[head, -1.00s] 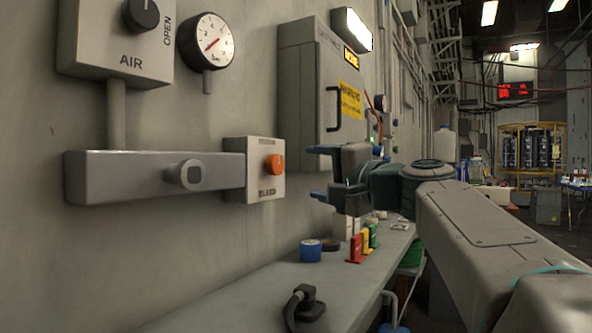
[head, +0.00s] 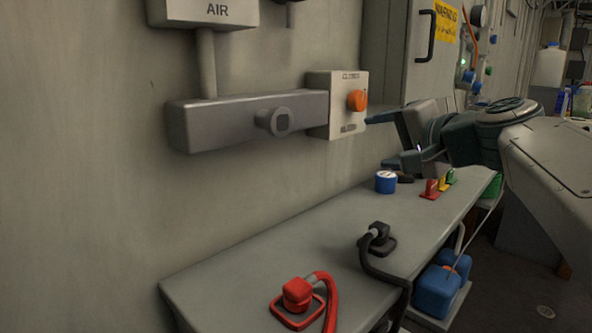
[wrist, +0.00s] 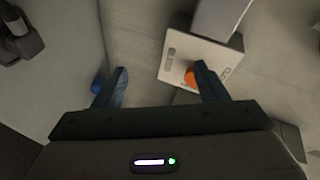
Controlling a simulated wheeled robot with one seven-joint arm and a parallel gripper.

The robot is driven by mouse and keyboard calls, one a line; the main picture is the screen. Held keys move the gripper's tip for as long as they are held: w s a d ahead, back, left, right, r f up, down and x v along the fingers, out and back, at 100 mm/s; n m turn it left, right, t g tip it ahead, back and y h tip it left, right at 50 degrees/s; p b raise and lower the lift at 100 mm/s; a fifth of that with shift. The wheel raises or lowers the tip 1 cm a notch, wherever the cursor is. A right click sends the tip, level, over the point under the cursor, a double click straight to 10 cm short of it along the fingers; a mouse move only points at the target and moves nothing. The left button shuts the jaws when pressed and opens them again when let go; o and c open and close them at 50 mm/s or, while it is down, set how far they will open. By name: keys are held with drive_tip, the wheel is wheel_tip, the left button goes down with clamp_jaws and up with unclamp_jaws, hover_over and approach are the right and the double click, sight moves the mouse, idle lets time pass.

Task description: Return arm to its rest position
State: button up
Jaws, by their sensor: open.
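My gripper (head: 384,138) is in the right half of the head view, above the grey bench (head: 265,250). Its two fingers are spread apart with nothing visible between them. The upper finger lies close to the orange button (head: 357,100) on the bleed box (head: 336,90) in the picture; I cannot tell whether they touch. In the wrist view my gripper (wrist: 160,85) shows open too. One finger there overlaps part of the orange button (wrist: 190,78). My arm reaches in from the right edge.
A grey bar (head: 230,122) juts from the wall. The bench holds a red plug (head: 298,295) with a hose, a black plug (head: 379,240), a blue-sided roll (head: 386,182) and coloured tags (head: 431,188). A wall cabinet (head: 395,50) stands behind my gripper. Blue containers (head: 440,290) sit under the bench.

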drive_tip(key=s+f+n+g+h+p, duration=0.1)
drive_tip(key=s+n+g+h+p, duration=0.1)
drive_tip(key=s+p, duration=0.4)
drive_tip(key=s+f+n+g+h+p, duration=0.2)
drive_tip(key=s+n+g+p, duration=0.2)
drive_tip(key=s+p, duration=0.3)
drive_tip(key=s+a+f+n+g+h+p, duration=0.1)
drive_tip(key=s+g+p, duration=0.3)
drive_tip(key=p, duration=1)
drive_tip(key=s+f+n+h, duration=0.1)
drive_tip(key=s, duration=0.2)
drive_tip(key=shift+n+g+h, duration=0.3)
drive_tip(key=shift+n+h, duration=0.1)
